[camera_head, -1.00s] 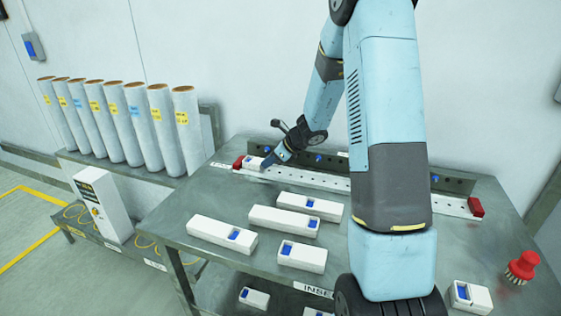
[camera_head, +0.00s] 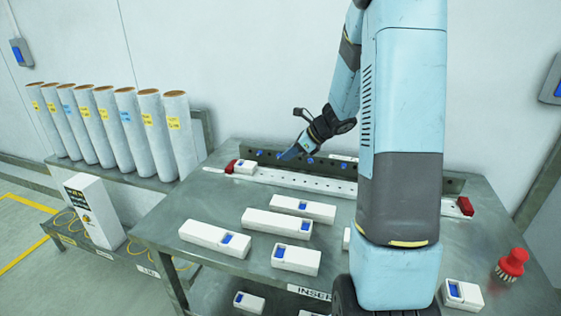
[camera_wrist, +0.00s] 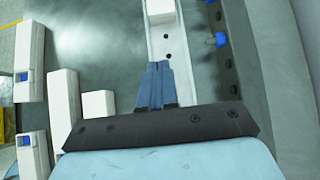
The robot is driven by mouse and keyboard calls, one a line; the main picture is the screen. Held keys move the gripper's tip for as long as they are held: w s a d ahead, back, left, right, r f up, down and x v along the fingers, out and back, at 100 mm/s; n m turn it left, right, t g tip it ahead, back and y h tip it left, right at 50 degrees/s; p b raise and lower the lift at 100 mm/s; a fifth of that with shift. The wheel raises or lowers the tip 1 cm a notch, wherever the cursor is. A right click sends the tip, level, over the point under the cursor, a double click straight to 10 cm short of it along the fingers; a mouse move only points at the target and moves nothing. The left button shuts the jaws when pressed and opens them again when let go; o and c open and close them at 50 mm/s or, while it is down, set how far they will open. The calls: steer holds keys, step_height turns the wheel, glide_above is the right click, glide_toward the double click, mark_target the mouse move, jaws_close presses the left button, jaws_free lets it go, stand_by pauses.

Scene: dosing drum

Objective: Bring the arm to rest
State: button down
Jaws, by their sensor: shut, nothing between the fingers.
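My gripper (camera_head: 284,157) is shut and empty, its blue fingers together, above the perforated white rail (camera_head: 290,181) along the back of the grey table (camera_head: 190,196). In the wrist view my gripper (camera_wrist: 155,70) points along the rail (camera_wrist: 158,42). A white block (camera_head: 244,167) sits at the rail's left end, beside a red end stop (camera_head: 231,166), a short way from the fingertips. The block also shows at the top of the wrist view (camera_wrist: 160,11). My arm hides part of the rail and table.
Several white blocks with blue windows, such as one long block (camera_head: 214,238), lie on the table's front half. A red brush (camera_head: 511,264) stands at the right. Labelled tubes (camera_head: 178,135) and a white box (camera_head: 94,210) stand at the left. A dark strip (camera_head: 345,170) backs the rail.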

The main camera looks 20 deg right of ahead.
steer(key=s+a+r+n+g+h, duration=0.1)
steer(key=s+a+r+n, duration=0.3)
steer(key=s+r+n, duration=0.35)
steer(key=s+a+r+n+g+h, duration=0.1)
steer(key=s+a+r+n, duration=0.2)
steer(key=s+r+n, duration=0.4)
steer(key=s+r+n+t+h, duration=0.1)
steer(key=s+r+n+h, duration=0.1)
steer(key=s+n, duration=0.3)
steer(key=s+d+r+n+t+h, duration=0.1)
steer(key=s+r+n+h, duration=0.2)
steer(key=s, duration=0.9)
steer(key=shift+s+n, duration=0.25)
steer(key=shift+n, duration=1.1)
